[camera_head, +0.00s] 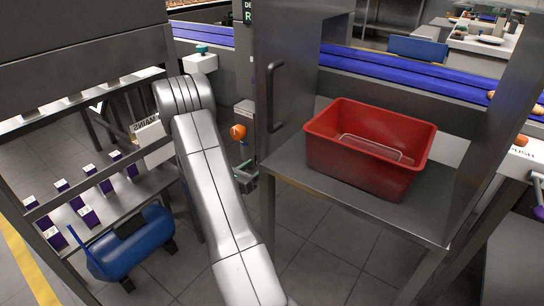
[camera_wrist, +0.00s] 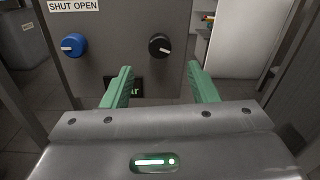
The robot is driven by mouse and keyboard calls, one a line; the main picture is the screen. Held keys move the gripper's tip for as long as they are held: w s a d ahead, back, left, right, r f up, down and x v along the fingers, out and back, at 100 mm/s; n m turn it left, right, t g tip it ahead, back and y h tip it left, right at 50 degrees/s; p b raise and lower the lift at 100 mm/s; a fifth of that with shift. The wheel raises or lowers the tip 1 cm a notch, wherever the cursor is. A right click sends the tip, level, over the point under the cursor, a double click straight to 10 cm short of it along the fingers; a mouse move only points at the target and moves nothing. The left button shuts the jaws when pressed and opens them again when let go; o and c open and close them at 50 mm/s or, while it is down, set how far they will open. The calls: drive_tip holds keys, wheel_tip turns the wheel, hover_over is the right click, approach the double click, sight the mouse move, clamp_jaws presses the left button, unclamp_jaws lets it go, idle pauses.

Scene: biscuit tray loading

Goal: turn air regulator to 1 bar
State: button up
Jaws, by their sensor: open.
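In the wrist view a grey panel (camera_wrist: 125,25) carries a black knob (camera_wrist: 159,45) and a blue knob (camera_wrist: 74,45). The black knob, which looks like the air regulator, has a pale pointer towards the lower right. The blue knob's pale pointer aims left; a "SHUT OPEN" label (camera_wrist: 74,6) is above it. A dark display (camera_wrist: 133,90) below the black knob shows green characters ending in "ar"; my left finger hides the rest. My gripper (camera_wrist: 160,68) is open and empty, its green fingers either side of the black knob in the picture, apart from it.
In the head view a red crate (camera_head: 330,160) stands on a steel table (camera_head: 350,207), right of my arm. A blue tank (camera_head: 130,247) lies below a shelf with several purple-and-white boxes (camera_head: 88,217). An orange knob (camera_head: 238,131) is just right of my arm.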

drive_tip(key=x, duration=0.8)
drive_tip(key=shift+w+d+b, duration=0.2)
drive_tip(key=shift+w+b, duration=0.15)
drive_tip(key=shift+b, duration=0.05)
drive_tip(key=c, duration=1)
